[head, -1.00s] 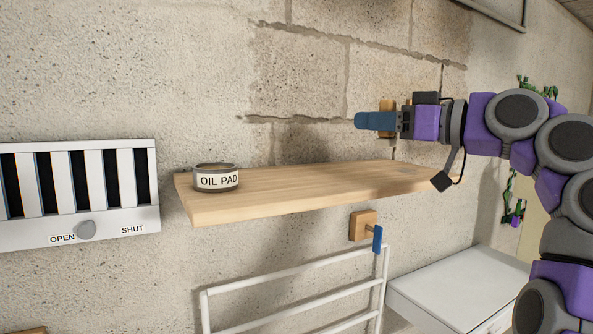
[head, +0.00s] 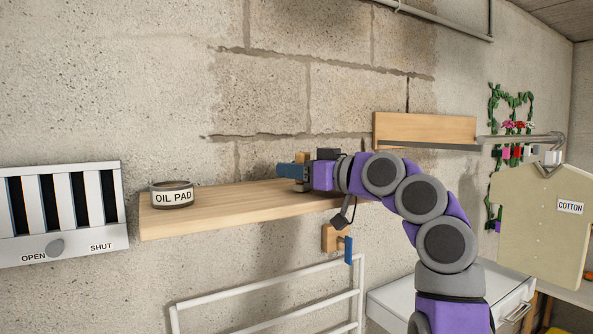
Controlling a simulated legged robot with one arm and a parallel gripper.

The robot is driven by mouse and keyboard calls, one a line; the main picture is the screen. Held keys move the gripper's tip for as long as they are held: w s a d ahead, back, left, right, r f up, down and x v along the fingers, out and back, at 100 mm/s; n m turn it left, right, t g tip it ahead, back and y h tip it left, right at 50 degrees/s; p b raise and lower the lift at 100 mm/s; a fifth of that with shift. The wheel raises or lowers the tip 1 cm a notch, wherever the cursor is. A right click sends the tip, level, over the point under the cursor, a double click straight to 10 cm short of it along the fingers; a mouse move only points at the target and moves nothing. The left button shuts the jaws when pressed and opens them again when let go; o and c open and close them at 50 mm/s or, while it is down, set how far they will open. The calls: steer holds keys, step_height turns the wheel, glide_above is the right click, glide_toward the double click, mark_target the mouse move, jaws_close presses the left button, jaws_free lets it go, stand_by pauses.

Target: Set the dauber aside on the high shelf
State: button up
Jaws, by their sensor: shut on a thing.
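A light wooden shelf (head: 235,209) is fixed to the block wall in the head view. A small grey tin marked OIL PAD (head: 172,194) stands on its left part. My gripper (head: 306,172) is over the shelf's right half, shut on what looks like the dauber, a piece with a blue part (head: 290,170) and a tan wooden part (head: 302,157). The dauber points left and looks roughly level, close to the shelf top. I cannot tell whether it touches the shelf. My gripper and wrist hide part of it and the shelf's right end.
Below the shelf are a wooden block with a blue tab (head: 335,237) and a white rail frame (head: 265,290). A vent panel (head: 62,215) is at left. A wooden board (head: 425,130) and a COTTON-labelled panel (head: 540,225) are at right. Shelf space beside the tin is bare.

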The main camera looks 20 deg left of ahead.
steer(key=shift+s+a+r, duration=0.1)
steer(key=shift+s+a, duration=0.2)
steer(key=shift+a, duration=0.05)
steer(key=shift+s+a, duration=0.15)
steer(key=shift+a, duration=0.35)
steer(key=shift+s+a, duration=0.15)
steer(key=shift+a, duration=0.35)
steer(key=shift+a+f, duration=0.1)
steer(key=shift+f, duration=0.2)
steer(key=o, duration=1.1)
steer(key=shift+w+d, duration=0.3)
steer(key=shift+d, duration=0.45)
steer(key=shift+s+r, duration=0.15)
steer(key=shift+r, duration=0.1)
steer(key=shift+s+d, duration=0.15)
steer(key=shift+d, duration=0.15)
steer(key=b+v, duration=0.1)
steer(key=v, duration=0.9)
steer(key=shift+b, duration=0.35)
